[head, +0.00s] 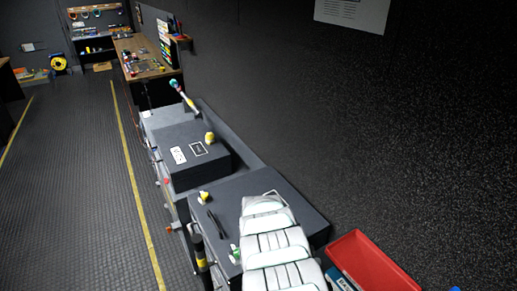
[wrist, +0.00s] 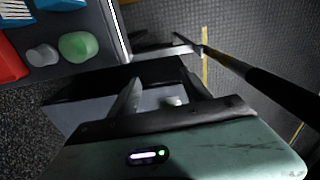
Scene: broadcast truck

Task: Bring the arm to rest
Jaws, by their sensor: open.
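My gripper (wrist: 162,88) shows in the wrist view, with its two dark fingers spread apart and nothing held between them. Its pale green body with a small lit panel fills the bottom of that view. Beyond the fingers is an open-looking dark box shape with a pale grey surface (wrist: 150,98), and a small pale green thing (wrist: 172,101) shows there. I cannot tell the distance to it. In the head view I cannot make out the gripper's fingers.
Dark cases (head: 190,160) line the wall, with small yellow items on top. A red bin (head: 370,262) is at right. The floor (head: 70,200) is clear.

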